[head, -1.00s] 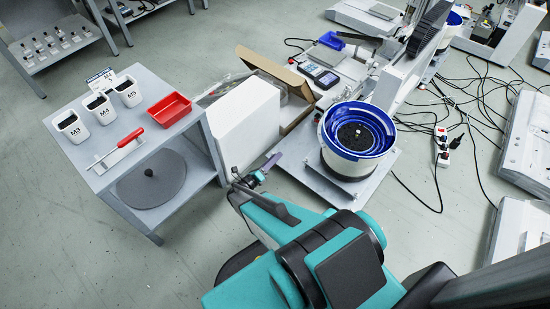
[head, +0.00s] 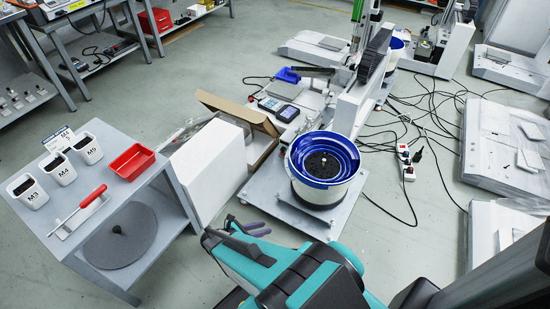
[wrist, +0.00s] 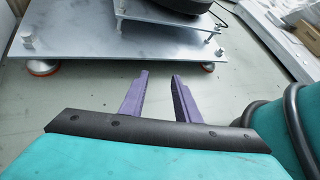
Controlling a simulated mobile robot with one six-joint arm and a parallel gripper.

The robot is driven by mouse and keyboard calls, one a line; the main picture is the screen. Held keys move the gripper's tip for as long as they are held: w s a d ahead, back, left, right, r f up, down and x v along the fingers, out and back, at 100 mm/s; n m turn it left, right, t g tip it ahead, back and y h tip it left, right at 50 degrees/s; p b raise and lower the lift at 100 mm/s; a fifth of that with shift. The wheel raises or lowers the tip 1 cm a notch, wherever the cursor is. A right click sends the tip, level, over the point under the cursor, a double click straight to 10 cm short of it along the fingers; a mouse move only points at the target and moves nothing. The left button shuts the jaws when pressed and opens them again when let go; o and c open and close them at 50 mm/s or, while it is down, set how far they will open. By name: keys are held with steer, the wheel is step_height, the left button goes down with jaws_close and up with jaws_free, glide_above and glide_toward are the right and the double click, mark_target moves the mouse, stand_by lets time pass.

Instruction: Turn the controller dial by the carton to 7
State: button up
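The open brown carton (head: 240,108) lies on the floor in the head view, left of the bowl feeder. A small controller box (head: 287,113) with a dark screen sits just beyond it, near the grey machine plate. Its dial is too small to make out. My gripper (head: 256,228) is low in the middle of the head view, in front of the feeder and well short of the controller. In the wrist view, my gripper (wrist: 160,75) has its two purple fingers apart with nothing between them. The controller and carton are not in the wrist view.
The blue-rimmed bowl feeder (head: 322,160) stands on a raised metal plate (head: 262,190) beyond my gripper. A white panel (head: 208,168) and grey bench (head: 105,165) stand left. Cables and a power strip (head: 405,165) lie right. Open floor (head: 190,270) is at the front.

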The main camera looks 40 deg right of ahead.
steer(key=s+a+m+g+y, duration=0.1)
steer(key=s+a+m+y, duration=0.4)
steer(key=a+m, duration=0.4)
steer(key=s+a+r+m+g+y, duration=0.1)
steer(key=s+a+m+y, duration=0.5)
steer(key=a+m, duration=0.3)
steer(key=a, duration=0.4)
steer(key=shift+s+a+r+y, duration=0.15)
steer(key=shift+s+r+y, duration=0.15)
